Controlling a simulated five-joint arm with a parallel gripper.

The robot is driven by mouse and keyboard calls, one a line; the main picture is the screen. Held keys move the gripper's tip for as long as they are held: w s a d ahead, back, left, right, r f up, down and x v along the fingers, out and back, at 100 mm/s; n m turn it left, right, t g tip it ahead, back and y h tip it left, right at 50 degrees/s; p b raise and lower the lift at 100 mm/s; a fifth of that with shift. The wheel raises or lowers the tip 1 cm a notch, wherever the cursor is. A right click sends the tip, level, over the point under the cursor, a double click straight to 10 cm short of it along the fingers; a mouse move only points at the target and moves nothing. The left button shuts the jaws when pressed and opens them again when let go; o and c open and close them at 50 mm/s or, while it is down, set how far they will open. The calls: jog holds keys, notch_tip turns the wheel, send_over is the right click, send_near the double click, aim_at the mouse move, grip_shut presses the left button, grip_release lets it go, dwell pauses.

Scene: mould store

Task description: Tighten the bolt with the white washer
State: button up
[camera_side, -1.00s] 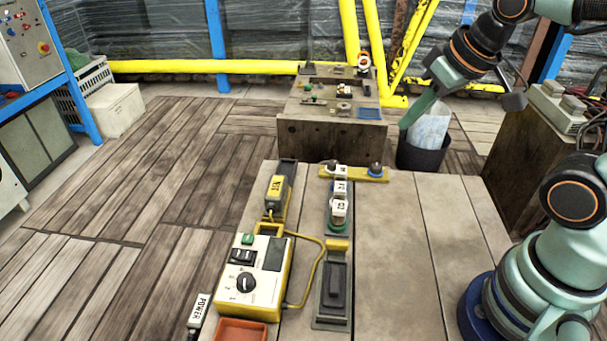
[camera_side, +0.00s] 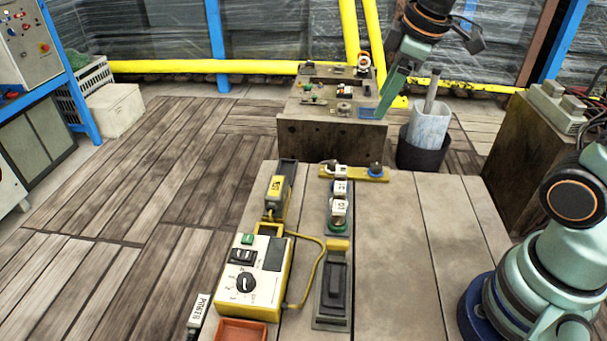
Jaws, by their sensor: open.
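On the near bench a yellow bar (camera_side: 358,175) lies crosswise. A dark bolt with a blue washer (camera_side: 376,170) stands at its right end, and a bolt with white parts (camera_side: 335,171) is at its left end. Below, on a dark strip, are more small white-marked pieces (camera_side: 340,188) and a lower one with green at its base (camera_side: 338,210). The pieces are too small to tell which carries a white washer. My gripper (camera_side: 385,102) is open, pointing down at the right side of the far bench, behind and above the bar. It holds nothing that I can see.
The far bench (camera_side: 325,136) carries small parts and a blue patch (camera_side: 368,112). A dark bin (camera_side: 425,158) with a pale liner stands beside it. A yellow-edged control box (camera_side: 254,280) and a grey slotted block (camera_side: 334,285) occupy the near bench's left.

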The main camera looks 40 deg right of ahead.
jog(key=w+d+f+n+g, duration=0.1)
jog(key=w+f+n+g, duration=0.15)
jog(key=w+n, duration=0.55)
jog(key=n+g, duration=0.2)
jog(key=n, duration=0.8)
send_over(333, 162)
notch_tip(333, 162, down, 10)
jog(key=shift+t, duration=0.25)
notch_tip(333, 162, down, 12)
jog(key=shift+s+r, duration=0.1)
